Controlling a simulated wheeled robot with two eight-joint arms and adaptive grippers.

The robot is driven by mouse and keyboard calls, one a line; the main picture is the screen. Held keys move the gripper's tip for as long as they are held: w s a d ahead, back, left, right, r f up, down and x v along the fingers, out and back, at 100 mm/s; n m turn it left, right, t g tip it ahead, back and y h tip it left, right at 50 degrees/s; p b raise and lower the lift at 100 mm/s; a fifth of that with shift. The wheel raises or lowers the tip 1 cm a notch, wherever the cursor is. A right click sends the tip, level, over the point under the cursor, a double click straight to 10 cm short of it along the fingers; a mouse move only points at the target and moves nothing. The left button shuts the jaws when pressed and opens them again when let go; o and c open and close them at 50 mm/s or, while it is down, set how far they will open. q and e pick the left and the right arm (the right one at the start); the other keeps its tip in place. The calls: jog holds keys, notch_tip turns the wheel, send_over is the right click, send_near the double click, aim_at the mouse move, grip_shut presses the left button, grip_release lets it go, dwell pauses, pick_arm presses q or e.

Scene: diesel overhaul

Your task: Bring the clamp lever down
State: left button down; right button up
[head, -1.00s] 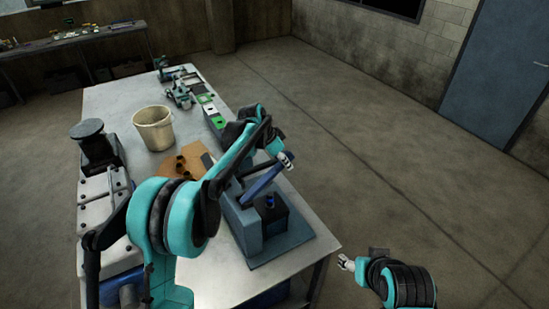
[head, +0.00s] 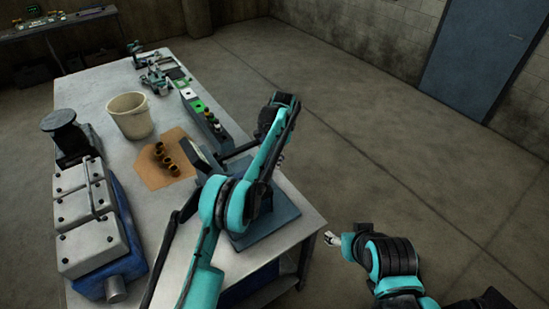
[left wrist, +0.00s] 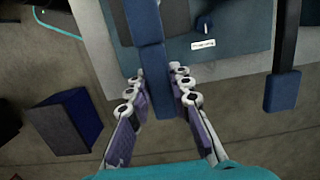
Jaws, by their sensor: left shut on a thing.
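My left gripper (left wrist: 155,100) has its fingers on both sides of the blue clamp lever (left wrist: 151,60) in the left wrist view and is shut on it. The lever runs from the top of that view down between the fingers. In the head view my left arm covers most of the clamp fixture and the lever. The fixture's blue-grey base plate (head: 268,229) shows at the near right corner of the table. My right gripper (head: 332,239) is off the table's right side, small and away from the fixture; its opening is unclear.
Brown rings (head: 164,156) stand on a tan sheet (head: 150,179) left of the fixture. A cream bucket (head: 131,116) and a grey engine block (head: 90,223) are farther left. A tray of small parts (head: 202,112) lies behind. The floor at right is clear.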

pick_arm(q)
jog(key=shift+s+f, duration=0.1)
jog(key=shift+f, duration=0.2)
jog(key=c, duration=1.3)
grip_release()
jog(key=shift+c, duration=0.2)
jog(key=shift+r, duration=0.15)
jog(key=shift+w+d+r, duration=0.1)
jog(key=shift+d+r, duration=0.05)
jog(key=shift+r, duration=1.05)
jog(key=shift+w+d+r, duration=0.15)
jog(key=shift+d+r, duration=0.05)
jog(key=shift+r, duration=1)
jog(key=shift+w+d+r, duration=0.1)
jog(key=shift+d+r, duration=0.05)
jog(key=shift+r, duration=1.05)
